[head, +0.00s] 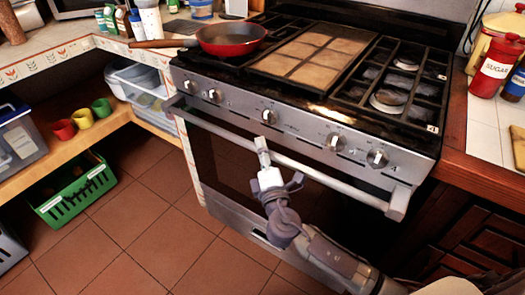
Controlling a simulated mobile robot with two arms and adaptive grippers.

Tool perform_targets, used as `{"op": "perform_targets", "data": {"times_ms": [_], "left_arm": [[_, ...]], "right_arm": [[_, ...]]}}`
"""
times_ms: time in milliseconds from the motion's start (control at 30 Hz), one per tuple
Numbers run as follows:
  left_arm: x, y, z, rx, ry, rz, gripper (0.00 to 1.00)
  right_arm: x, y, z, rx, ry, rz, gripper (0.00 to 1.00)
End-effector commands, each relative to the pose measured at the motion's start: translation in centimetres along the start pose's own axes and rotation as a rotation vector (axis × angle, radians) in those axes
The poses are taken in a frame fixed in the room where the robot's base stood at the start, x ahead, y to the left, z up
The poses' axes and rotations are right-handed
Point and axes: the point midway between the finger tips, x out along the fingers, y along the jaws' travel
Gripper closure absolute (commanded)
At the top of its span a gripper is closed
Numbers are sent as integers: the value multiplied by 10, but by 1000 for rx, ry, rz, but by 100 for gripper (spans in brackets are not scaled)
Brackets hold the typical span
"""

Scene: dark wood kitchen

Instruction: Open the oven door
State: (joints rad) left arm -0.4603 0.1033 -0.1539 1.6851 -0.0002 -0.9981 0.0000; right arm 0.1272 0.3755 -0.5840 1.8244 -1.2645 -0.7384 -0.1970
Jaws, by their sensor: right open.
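The oven (225,165) stands in the middle of the head view, with a dark glass door that looks shut. Its long silver handle (335,182) runs across the top of the door, below the row of knobs. My right gripper (262,147) comes up from the lower right and is open. Its fingertips overlap the handle near the middle of the bar. I cannot tell whether the fingers are around the bar or just in front of it. My left gripper is not in view.
A red pan (232,38) sits on the stovetop at the back left. A green basket (75,192) is on the floor at left, below shelves with cups and bins. The tiled floor left of the oven is clear.

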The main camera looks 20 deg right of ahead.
Motion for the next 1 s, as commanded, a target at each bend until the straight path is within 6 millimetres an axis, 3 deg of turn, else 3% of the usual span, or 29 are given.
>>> {"op": "perform_targets", "data": {"times_ms": [200, 500, 1000], "left_arm": [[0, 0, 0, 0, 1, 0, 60], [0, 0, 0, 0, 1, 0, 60], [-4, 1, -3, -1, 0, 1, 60]], "right_arm": [[0, 0, 0, 1, 0, 0, 53], [0, 0, 0, 1, 0, -1, 100], [-2, -2, -3, -4, 1, 3, 100]]}}
